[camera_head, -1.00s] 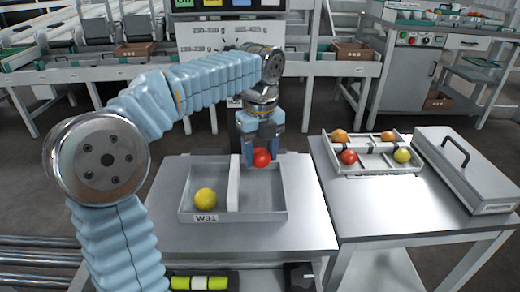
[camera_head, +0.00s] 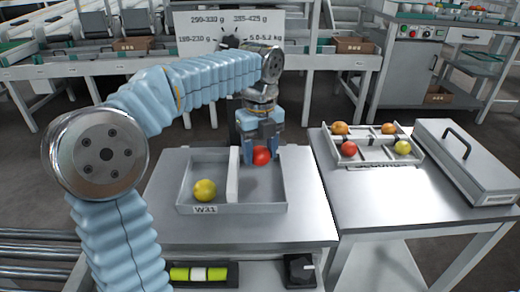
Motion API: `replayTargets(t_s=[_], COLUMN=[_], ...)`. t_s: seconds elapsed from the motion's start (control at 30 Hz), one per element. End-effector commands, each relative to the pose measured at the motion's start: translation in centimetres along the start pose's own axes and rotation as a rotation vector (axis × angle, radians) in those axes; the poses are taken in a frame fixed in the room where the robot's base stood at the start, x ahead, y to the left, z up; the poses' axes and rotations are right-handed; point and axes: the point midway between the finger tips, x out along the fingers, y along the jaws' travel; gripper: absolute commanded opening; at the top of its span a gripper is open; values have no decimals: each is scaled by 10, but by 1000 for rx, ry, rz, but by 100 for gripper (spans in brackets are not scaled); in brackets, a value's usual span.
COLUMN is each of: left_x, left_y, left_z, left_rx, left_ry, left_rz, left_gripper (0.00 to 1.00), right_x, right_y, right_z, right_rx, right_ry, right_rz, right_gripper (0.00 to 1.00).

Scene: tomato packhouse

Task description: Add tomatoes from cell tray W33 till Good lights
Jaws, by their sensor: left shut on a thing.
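My left gripper (camera_head: 262,146) is shut on a red tomato (camera_head: 262,156) and holds it over the right compartment of the grey two-part tray (camera_head: 254,209) marked W31. I cannot tell whether the tomato touches the tray floor. A yellow tomato (camera_head: 205,190) lies in the left compartment, past a white divider (camera_head: 232,175). A cell tray (camera_head: 376,162) on the right table holds two orange tomatoes (camera_head: 340,128) (camera_head: 388,128), a red one (camera_head: 349,149) and a yellow-green one (camera_head: 402,147). Its label is too small to read. No lights show. My right gripper is out of view.
A grey lidded box with a black handle (camera_head: 466,165) stands at the right table's right end. A white weight sign (camera_head: 229,30) stands behind my gripper. The right table's front (camera_head: 385,205) is clear.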

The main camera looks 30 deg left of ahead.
Motion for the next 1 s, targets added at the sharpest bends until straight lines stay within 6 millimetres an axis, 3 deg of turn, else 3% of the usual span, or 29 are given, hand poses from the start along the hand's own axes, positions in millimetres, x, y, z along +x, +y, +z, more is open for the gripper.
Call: replayTargets(t_s=[1.0], left_x=[12], left_y=[0], left_z=[0], left_rx=[0], left_ry=[0], left_rz=[0], left_gripper=[39], right_x=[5], right_y=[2], right_z=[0], right_rx=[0], right_ry=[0], right_rz=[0], right_gripper=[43])
